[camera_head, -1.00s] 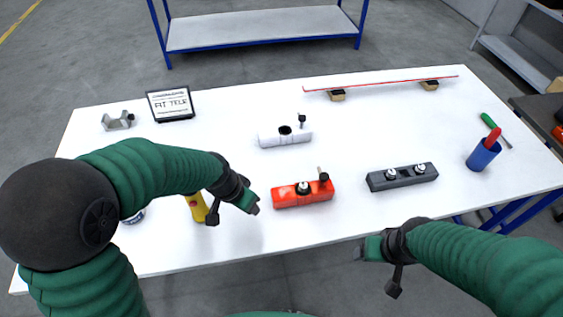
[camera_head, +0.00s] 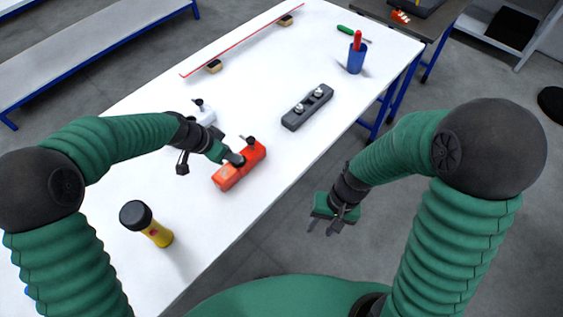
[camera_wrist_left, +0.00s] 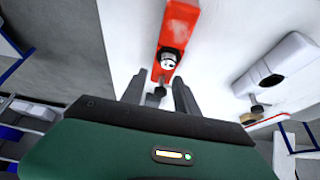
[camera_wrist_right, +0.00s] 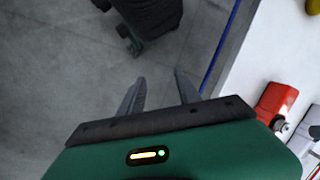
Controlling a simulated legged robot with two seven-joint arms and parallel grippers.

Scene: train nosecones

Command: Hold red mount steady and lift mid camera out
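The red mount (camera_head: 228,177) sits on the white table. My right gripper (camera_head: 336,220) is open and empty, off the table's front edge. The mount's end (camera_wrist_right: 276,100) shows in the right wrist view.
A white mount (camera_head: 208,117) is behind my left gripper. A dark grey mount (camera_head: 307,106) lies to the right. A yellow flashlight (camera_head: 157,235) stands at the near left. A blue cup (camera_head: 356,58) is at the far right. Bare table lies between the red and grey mounts.

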